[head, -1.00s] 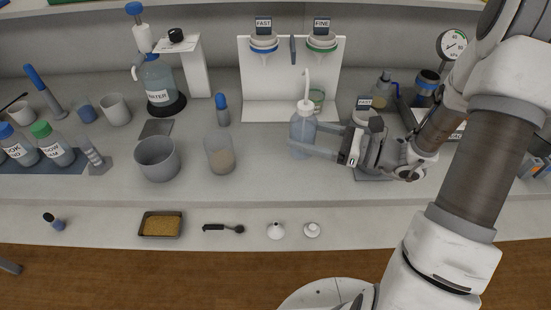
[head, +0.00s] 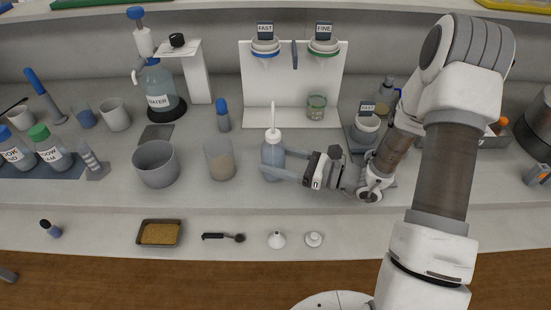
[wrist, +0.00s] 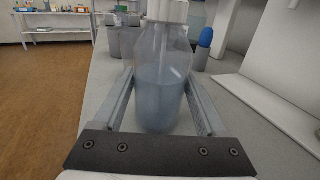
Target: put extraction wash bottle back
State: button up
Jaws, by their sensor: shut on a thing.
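The wash bottle (head: 272,158) is a translucent blue-grey squeeze bottle with a white cap and a thin upright spout. My gripper (head: 268,170) is shut on its body from the right and holds it upright. In the wrist view the bottle (wrist: 160,85) stands between the two fingers, part full of bluish liquid, its spout out of frame. Whether its base touches the bench cannot be told. In the head view it is to the right of a clear beaker with brown contents (head: 219,160).
A white stand (head: 290,118) with FAST and FINE holders is behind, with a green-rimmed jar (head: 316,108) on it. A grey pot (head: 156,165) and a blue-capped tube (head: 222,115) stand left. A soil tray (head: 160,232) lies in front.

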jog(key=shift+f, duration=0.2)
jog(key=o, duration=0.9)
jog(key=shift+r, duration=0.1)
